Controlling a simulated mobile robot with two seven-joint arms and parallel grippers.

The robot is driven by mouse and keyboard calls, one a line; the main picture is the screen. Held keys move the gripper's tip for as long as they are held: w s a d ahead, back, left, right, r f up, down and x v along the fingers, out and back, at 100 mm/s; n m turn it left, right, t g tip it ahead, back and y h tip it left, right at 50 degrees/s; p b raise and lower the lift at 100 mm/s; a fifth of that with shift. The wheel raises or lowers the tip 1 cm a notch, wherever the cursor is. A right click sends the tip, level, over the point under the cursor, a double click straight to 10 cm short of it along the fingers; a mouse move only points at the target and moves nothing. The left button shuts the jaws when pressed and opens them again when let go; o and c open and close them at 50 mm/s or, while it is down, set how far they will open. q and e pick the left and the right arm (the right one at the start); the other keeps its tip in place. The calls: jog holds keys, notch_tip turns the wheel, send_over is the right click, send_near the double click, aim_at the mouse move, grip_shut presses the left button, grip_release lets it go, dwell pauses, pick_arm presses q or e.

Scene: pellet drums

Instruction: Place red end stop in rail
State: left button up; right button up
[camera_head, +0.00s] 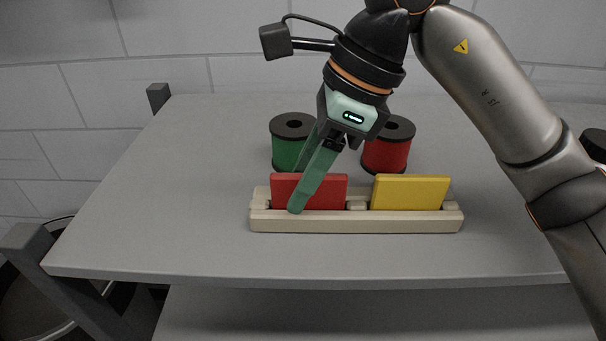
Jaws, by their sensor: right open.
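The red end stop (328,191) is a flat red plate standing upright in the left slot of the cream rail (355,225). A yellow plate (410,192) stands upright in the right slot of the same rail. My right gripper (300,192) reaches down from above with its green fingers at the red plate. One finger passes in front of the red plate's left part, and the other is partly hidden behind. The jaws are open around the plate; whether a finger touches it I cannot tell. My left gripper is not in view.
A green spool (287,145) and a red spool (389,150) stand on the grey table (160,220) behind the rail. The table is clear to the left and in front of the rail. A tiled wall (200,50) closes the back.

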jog(key=v, duration=1.2)
